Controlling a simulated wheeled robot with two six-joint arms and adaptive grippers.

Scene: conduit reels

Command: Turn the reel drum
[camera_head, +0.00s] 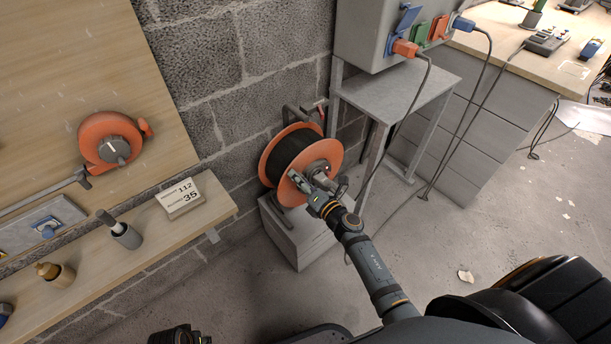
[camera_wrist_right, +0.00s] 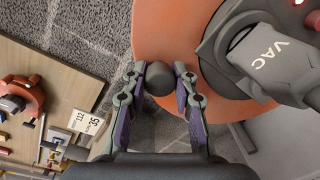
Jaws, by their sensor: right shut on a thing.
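The reel (camera_head: 290,150) has an orange drum with dark cable wound on it and stands on a grey block against the wall. Its orange flange (camera_wrist_right: 165,35) fills the upper middle of the right wrist view, with a grey hub part marked VAC at the right. My right gripper (camera_head: 308,187) is at the front face of the drum, low beside the hub. In the right wrist view its fingers close around a dark round knob (camera_wrist_right: 158,78) in front of the flange; the gripper largely hides this knob in the head view. My left gripper's fingers are not visible.
A grey metal stand (camera_head: 400,95) with a socket box (camera_head: 375,40) is right of the reel, with cables hanging down. A wooden shelf (camera_head: 150,230) with a sign reading 112 and 35 (camera_head: 180,196) is at left. Open floor lies in front.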

